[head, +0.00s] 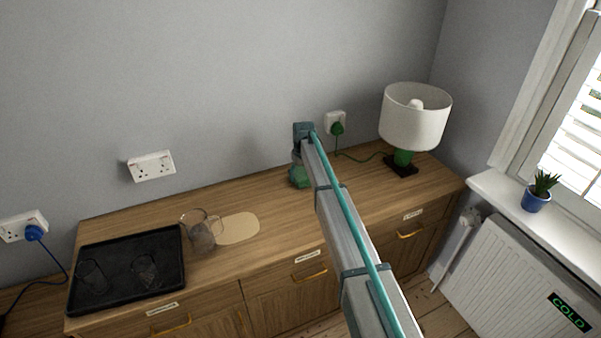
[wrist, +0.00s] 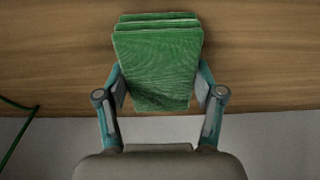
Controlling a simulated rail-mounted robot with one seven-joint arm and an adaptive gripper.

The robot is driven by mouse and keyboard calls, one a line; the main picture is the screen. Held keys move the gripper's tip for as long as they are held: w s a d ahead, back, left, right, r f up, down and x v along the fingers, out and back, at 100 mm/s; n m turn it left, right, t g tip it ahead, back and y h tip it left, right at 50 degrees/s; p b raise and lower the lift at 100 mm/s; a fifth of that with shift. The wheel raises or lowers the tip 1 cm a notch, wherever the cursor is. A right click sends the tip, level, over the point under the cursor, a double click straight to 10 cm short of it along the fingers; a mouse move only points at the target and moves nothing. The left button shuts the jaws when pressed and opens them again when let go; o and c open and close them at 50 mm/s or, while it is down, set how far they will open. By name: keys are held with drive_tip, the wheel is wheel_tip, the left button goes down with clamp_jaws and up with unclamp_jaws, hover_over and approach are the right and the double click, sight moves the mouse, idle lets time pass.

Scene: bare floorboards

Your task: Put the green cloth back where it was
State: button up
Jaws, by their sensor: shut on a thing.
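A green cloth (wrist: 157,62), folded in layers, is between the fingers of my gripper (wrist: 160,92) in the wrist view, and the fingers are shut on its sides. The wooden sideboard top (wrist: 50,55) is behind the cloth in that view. In the head view the cloth (head: 299,176) shows as a small green patch below my gripper (head: 299,160), near the back of the sideboard (head: 270,205). My arm hides part of it. I cannot tell whether the cloth touches the wood.
A glass jug (head: 201,232) stands beside a pale beige patch (head: 238,229) on the sideboard. A black tray (head: 170,285) with two glasses is at the left. A white-shaded lamp (head: 412,120) stands at the right, its green cord (head: 360,159) running to the wall socket.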

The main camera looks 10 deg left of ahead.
sight(302, 176)
drive_tip(key=shift+f, duration=0.35)
drive_tip(key=o, duration=1)
drive_tip(key=shift+r, duration=0.1)
drive_tip(key=r+b, duration=0.1)
drive_tip(key=r, duration=0.3)
drive_tip(key=r+b, duration=0.1)
drive_tip(key=r, duration=0.3)
drive_tip(key=s+r+b, duration=0.1)
drive_tip(key=r+b, duration=0.1)
drive_tip(key=r, duration=0.2)
drive_tip(key=shift+s+d+r, duration=0.1)
drive_tip(key=shift+d+r, duration=0.05)
drive_tip(key=shift+d, duration=0.25)
